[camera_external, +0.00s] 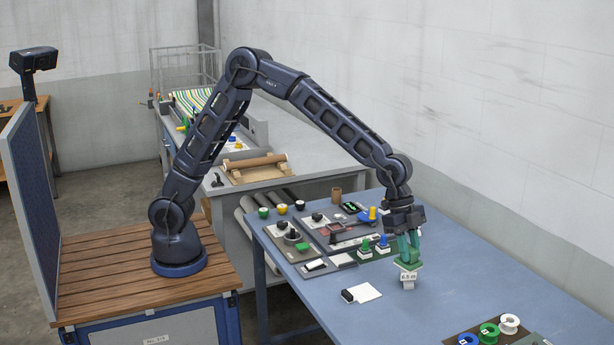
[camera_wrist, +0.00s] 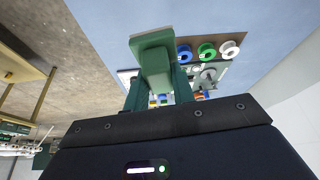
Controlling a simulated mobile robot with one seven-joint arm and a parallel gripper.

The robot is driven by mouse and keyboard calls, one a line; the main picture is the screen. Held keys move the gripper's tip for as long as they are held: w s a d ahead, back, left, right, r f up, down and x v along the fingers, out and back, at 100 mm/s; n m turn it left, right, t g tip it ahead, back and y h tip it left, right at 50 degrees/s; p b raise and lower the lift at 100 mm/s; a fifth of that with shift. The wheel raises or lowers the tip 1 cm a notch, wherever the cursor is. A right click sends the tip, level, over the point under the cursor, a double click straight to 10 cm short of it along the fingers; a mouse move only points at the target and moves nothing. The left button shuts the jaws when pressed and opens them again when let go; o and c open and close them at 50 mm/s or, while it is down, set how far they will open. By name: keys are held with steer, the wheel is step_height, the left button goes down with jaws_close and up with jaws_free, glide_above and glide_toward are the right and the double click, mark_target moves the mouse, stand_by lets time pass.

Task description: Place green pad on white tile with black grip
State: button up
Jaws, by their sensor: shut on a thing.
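My gripper (camera_external: 408,258) has green fingers pointing down over the blue table. It is shut on a green pad (camera_external: 407,265), which shows between the fingers in the wrist view (camera_wrist: 153,58). A small white block marked "0.5 m" (camera_external: 408,277) is just under the pad; I cannot tell if they touch. A white tile (camera_external: 365,291) lies flat on the table to the left of the gripper, with a black grip (camera_external: 347,296) at its left edge. The tile and the pad are apart.
Grey trays at the table's left hold several small parts, including another green piece (camera_external: 302,246) and green and blue knobs (camera_external: 382,243). White (camera_external: 509,323), green (camera_external: 489,332) and blue (camera_external: 467,340) spools stand at the front right. The table around the tile is mostly clear.

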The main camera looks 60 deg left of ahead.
steer(key=shift+a+r, duration=0.1)
steer(key=shift+r, duration=0.3)
steer(key=s+a+r+n+t, duration=0.1)
steer(key=s+a+n, duration=0.25)
steer(key=a, duration=1.15)
glide_above(366, 297)
steer(key=a, duration=0.2)
steer(key=shift+m, duration=0.45)
steer(key=f, duration=2)
steer(key=shift+s+a, duration=0.1)
steer(key=shift+s, duration=0.3)
steer(key=shift+f, duration=0.1)
steer(key=o, duration=1)
steer(key=shift+y, duration=0.3)
